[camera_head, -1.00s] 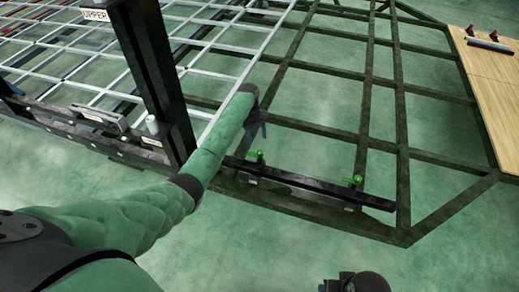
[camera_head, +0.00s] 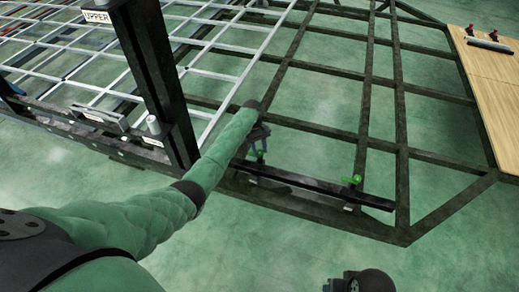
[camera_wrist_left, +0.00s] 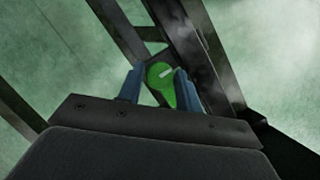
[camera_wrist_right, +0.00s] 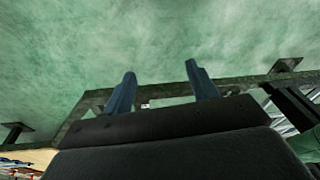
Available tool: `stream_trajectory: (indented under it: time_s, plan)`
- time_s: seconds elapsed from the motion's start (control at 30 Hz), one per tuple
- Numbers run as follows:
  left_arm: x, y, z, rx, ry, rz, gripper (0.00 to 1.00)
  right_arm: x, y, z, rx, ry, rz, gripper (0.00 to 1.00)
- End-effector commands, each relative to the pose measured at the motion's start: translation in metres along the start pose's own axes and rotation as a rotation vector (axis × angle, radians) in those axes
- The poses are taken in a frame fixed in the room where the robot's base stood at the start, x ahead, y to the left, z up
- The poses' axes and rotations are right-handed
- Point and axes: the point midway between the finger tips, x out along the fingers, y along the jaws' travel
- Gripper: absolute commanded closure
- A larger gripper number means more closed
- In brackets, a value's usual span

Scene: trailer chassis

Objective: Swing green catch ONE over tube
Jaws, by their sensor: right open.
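Two green catches stand along a black tube lying on the dark chassis frame, the near-left one (camera_head: 257,156) and the right one (camera_head: 350,181). I cannot read which is catch ONE. The black tube (camera_head: 312,184) lies between and beyond them. My left gripper (camera_head: 257,148) is at the left catch, partly hidden by its own wrist. My right gripper (camera_wrist_right: 160,76) is open and empty, away from the catches.
A black upright post with an UPPER label (camera_head: 97,17) stands left of my left arm. A light metal grid (camera_head: 210,60) lies behind it. A wooden board (camera_head: 492,95) with red-handled clamps is at the right. Open green floor (camera_head: 270,255) lies in front of the frame.

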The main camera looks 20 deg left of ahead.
Motion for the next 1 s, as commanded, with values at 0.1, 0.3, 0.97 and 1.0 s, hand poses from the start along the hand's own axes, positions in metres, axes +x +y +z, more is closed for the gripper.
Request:
stream_trajectory:
  time_s: [0.1,0.3,0.97,1.0]
  plan:
    - [0.0,0.0,0.0,0.0,0.0,0.0,0.89,0.0,0.0,0.001,-0.001,-0.001,0.0,0.42]
    - [-0.001,0.0,0.0,-0.002,0.0,0.001,0.92,-0.001,0.0,0.002,-0.001,-0.002,0.001,0.42]
    - [-0.004,0.0,0.002,-0.128,-0.002,0.054,0.92,0.065,0.014,-0.003,0.006,-0.038,0.027,0.42]
    - [-0.004,-0.001,0.003,-0.147,-0.003,0.061,0.92,0.079,0.016,-0.002,0.005,-0.04,0.029,0.42]
